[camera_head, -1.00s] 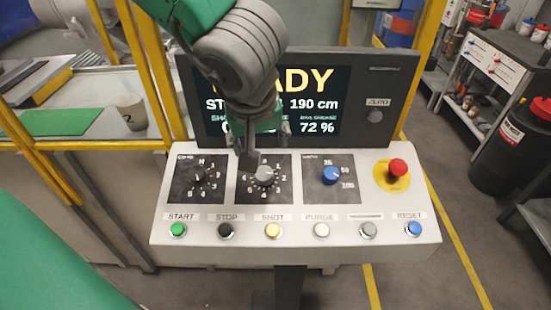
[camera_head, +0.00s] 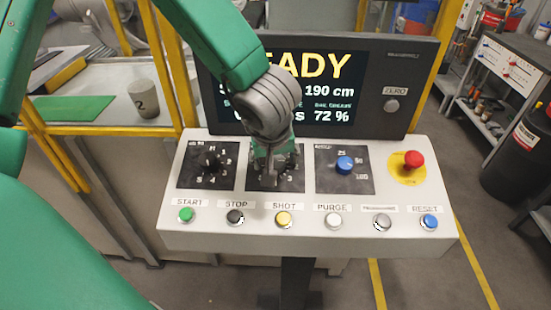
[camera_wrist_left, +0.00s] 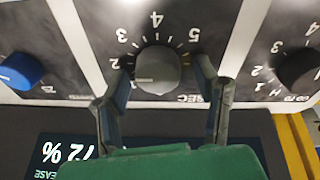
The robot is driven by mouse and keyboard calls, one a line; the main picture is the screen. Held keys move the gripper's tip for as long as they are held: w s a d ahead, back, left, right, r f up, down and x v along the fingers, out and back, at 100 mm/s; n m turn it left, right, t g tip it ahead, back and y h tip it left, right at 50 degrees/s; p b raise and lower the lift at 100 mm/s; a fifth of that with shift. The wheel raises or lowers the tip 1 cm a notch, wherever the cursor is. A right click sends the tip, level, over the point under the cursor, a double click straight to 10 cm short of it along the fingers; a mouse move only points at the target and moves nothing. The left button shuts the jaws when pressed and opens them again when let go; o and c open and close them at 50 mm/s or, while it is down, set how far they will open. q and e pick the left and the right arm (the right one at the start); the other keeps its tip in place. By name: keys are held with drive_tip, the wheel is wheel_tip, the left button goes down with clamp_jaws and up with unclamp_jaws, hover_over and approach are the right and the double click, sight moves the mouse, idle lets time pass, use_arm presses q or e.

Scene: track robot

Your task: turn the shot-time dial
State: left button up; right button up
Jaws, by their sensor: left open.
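The shot-time dial is a dark grey round knob (camera_wrist_left: 158,70) on a black number plate marked SEC, in the middle of the left wrist view. A faint light mark on its face runs toward the picture's left. My left gripper (camera_wrist_left: 161,72) is open, with one finger on each side of the knob. Both fingertips are close to its sides; I cannot tell whether they touch. In the head view my left gripper (camera_head: 273,168) comes down over the middle-left plate and hides most of the dial. My right gripper is not in view.
Another black dial (camera_head: 209,167) is to the left and a blue knob (camera_head: 345,164) to the right. A red emergency button (camera_head: 413,160) stands further right. A row of push buttons, including a yellow one (camera_head: 284,218), lies in front. The screen (camera_head: 315,90) rises behind.

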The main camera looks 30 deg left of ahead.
use_arm(q)
drive_tip(key=shift+d, duration=0.1)
drive_tip(key=c, duration=1.2)
drive_tip(key=shift+o, duration=0.3)
drive_tip(key=shift+r, duration=0.1)
drive_tip(key=n+p, duration=0.2)
drive_tip(key=n, duration=0.1)
drive_tip(key=shift+s+r+y+p, duration=0.1)
drive_tip(key=shift+y+p, duration=0.2)
drive_tip(key=shift+p, duration=0.1)
drive_tip(key=n+p, duration=0.2)
drive_tip(key=n, duration=0.2)
drive_tip(key=shift+n+g+p, duration=0.3)
drive_tip(key=shift+p, duration=0.05)
drive_tip(key=n+p, duration=0.1)
drive_tip(key=n, duration=0.1)
drive_tip(key=shift+n+y, duration=0.3)
drive_tip(key=shift+n+g, duration=0.4)
drive_tip(key=shift+n, duration=1.2)
